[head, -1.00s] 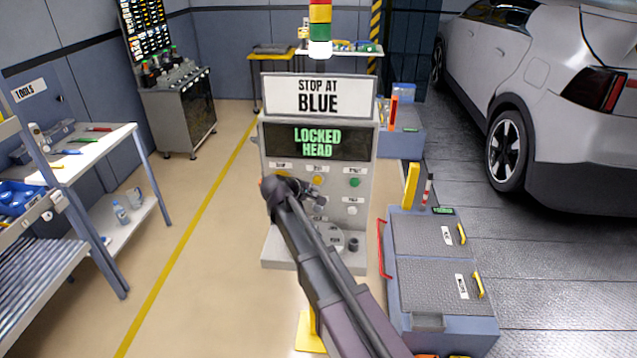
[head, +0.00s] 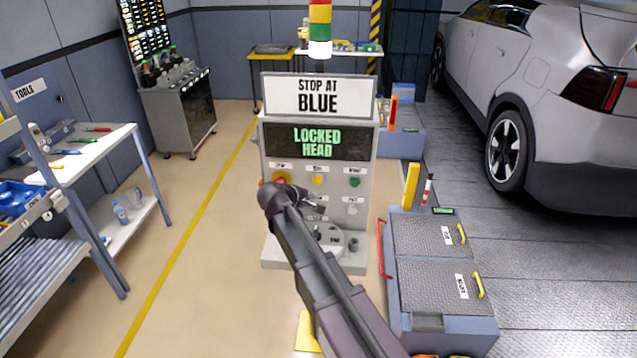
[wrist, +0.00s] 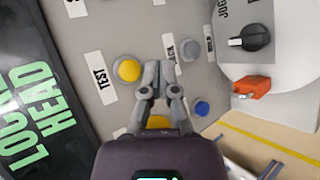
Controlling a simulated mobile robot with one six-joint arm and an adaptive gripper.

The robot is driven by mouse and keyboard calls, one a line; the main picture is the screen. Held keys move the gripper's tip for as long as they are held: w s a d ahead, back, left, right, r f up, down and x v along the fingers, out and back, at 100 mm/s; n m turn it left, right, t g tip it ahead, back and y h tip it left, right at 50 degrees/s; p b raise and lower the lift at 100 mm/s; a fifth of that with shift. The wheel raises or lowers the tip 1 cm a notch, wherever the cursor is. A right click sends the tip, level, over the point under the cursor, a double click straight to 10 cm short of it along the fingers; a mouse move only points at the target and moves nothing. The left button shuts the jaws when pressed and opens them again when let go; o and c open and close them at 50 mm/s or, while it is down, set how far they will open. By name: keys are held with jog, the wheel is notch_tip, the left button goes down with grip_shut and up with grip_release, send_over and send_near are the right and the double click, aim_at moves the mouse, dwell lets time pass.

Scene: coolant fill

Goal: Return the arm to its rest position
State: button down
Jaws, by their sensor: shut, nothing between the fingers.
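My arm reaches up from the bottom of the head view to the front of a grey control station (head: 270,225). My gripper (head: 320,206) is small there; in the wrist view the gripper (wrist: 160,68) has its fingertips together and is empty. It is in front of the station's button panel, and I cannot tell how far from the surface. The station's screen (head: 316,141) reads "LOCKED HEAD" in green. The sign (head: 318,96) above reads "STOP AT BLUE". In the wrist view a yellow button (wrist: 129,70) by the label "TEST" is left of the fingers, and a blue button (wrist: 202,108) is right.
The wrist view shows a black knob (wrist: 248,38) and an orange block (wrist: 252,87) at the right. A grey cabinet (head: 430,235) with yellow handles stands right of my arm. A shelf rack (head: 95,150) is at the left. The floor between is open.

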jog(key=s+d+f+m+g+y+b, duration=0.1)
jog(key=s+d+f+m+g+y, duration=0.2)
jog(key=s+d, duration=0.9)
jog(key=s+d+f+m+g+y+b, duration=0.2)
jog(key=s+d+f+m+g, duration=0.4)
jog(key=s+d, duration=0.6)
notch_tip(320, 180, down, 3)
jog(key=m+y, duration=0.1)
jog(key=m, duration=0.2)
jog(key=shift+y, duration=0.4)
